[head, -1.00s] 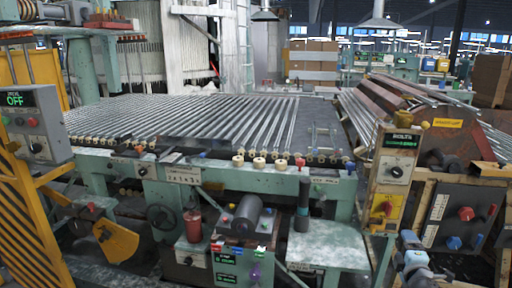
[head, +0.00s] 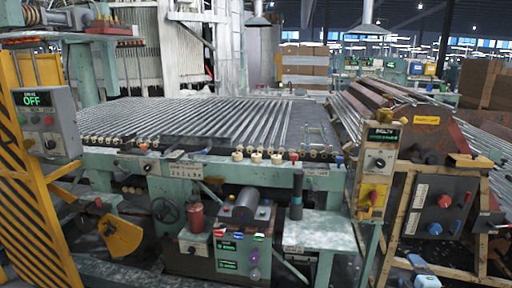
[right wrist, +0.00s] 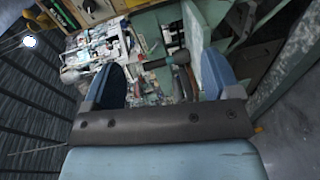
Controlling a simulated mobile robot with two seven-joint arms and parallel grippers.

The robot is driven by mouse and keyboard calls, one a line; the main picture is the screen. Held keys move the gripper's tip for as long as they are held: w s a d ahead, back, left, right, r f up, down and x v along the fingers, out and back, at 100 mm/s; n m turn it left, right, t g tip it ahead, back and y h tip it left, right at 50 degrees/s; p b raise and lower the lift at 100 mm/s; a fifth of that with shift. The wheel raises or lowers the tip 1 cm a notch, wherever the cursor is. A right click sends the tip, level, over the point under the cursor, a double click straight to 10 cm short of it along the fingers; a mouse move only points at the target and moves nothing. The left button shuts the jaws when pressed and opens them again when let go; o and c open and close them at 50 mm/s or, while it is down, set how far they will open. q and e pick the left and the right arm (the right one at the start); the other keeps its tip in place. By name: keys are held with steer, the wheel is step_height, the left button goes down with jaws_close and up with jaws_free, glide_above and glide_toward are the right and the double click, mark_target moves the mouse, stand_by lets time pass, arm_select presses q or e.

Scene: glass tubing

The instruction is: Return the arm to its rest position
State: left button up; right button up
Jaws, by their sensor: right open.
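My right gripper shows in the right wrist view (right wrist: 160,76). Its two blue fingers stand wide apart, with nothing held between them. Behind the fingers, that view shows a cluttered light surface and a dark cylinder with a teal end (right wrist: 168,61). The fingertips cannot be made out there. My left gripper is in neither view.
A green machine table (head: 140,163) carrying rows of glass tubes (head: 190,115) fills the middle. A panel with a yellow switch plate (head: 373,197) stands right of it. A yellow-black striped barrier (head: 30,215) and an OFF box (head: 45,120) stand left.

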steer(key=s+a+f+m+g+y, duration=0.2)
steer(key=s+a+f, duration=0.2)
steer(key=s+a, duration=0.45)
steer(key=s+a+f+m+g+y, duration=0.3)
steer(key=s+a, duration=0.2)
steer(key=s, duration=0.7)
steer(key=s+a+f+m+g+y, duration=0.2)
steer(key=s+a+f, duration=0.2)
steer(key=s+a, duration=0.45)
steer(key=a+r+m+t, duration=0.2)
steer(key=a+m, duration=0.3)
steer(key=a, duration=0.3)
arm_select(q)
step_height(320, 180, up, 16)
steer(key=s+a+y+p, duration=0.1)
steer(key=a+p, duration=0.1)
steer(key=p, duration=2.3)
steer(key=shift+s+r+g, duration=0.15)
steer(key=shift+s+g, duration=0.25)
arm_select(e)
step_height(320, 180, up, 17)
steer(key=d, duration=0.2)
steer(key=shift+s+g+h, duration=0.3)
steer(key=shift+s+h, duration=0.05)
steer(key=shift+h, duration=0.05)
